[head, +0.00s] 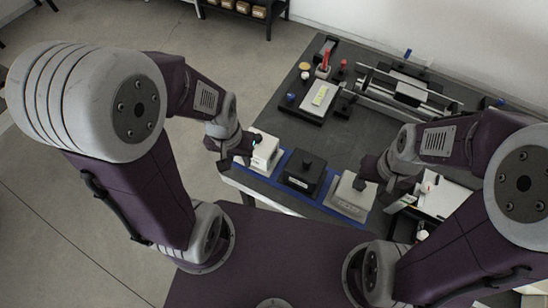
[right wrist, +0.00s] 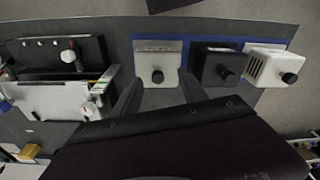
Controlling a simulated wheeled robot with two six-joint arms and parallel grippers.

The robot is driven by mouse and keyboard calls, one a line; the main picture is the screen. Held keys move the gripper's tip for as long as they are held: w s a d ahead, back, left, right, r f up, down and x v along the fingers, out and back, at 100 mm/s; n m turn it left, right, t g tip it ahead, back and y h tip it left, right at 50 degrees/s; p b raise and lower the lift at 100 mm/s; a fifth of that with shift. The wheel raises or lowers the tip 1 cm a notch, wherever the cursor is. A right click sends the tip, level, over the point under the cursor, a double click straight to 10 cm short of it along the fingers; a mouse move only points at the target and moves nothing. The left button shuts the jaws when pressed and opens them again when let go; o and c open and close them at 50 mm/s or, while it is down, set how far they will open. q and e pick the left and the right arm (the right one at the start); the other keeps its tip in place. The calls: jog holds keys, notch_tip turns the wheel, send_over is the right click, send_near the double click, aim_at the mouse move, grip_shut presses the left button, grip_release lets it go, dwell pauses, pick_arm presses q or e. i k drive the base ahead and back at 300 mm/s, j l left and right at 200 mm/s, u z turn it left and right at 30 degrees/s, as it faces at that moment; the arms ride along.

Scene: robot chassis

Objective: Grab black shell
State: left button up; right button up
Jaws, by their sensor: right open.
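The black shell (head: 301,176), a dark box with a round black knob on top, sits in the middle of a blue-edged strip at the table's front. It also shows right of centre in the right wrist view (right wrist: 211,72). My right gripper (head: 368,172) is above the light grey shell (head: 346,201), to the right of the black shell. In the right wrist view its fingers (right wrist: 158,88) are apart on either side of the grey shell's knob. My left gripper (head: 240,145) is beside the white shell (head: 266,152), left of the black one; its jaw opening is unclear.
The dark table (head: 355,130) holds a press-like rail fixture (head: 405,90) at the back right and a black tray with a white block (head: 320,97) at the back left. A white case (head: 440,197) stands at the right. The table's middle is mostly clear.

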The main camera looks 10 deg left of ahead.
aim_at(304, 173)
jog(key=j+z, duration=0.35)
jog(key=j, duration=0.65)
jog(key=j+z, duration=0.3)
jog(key=j, duration=0.7)
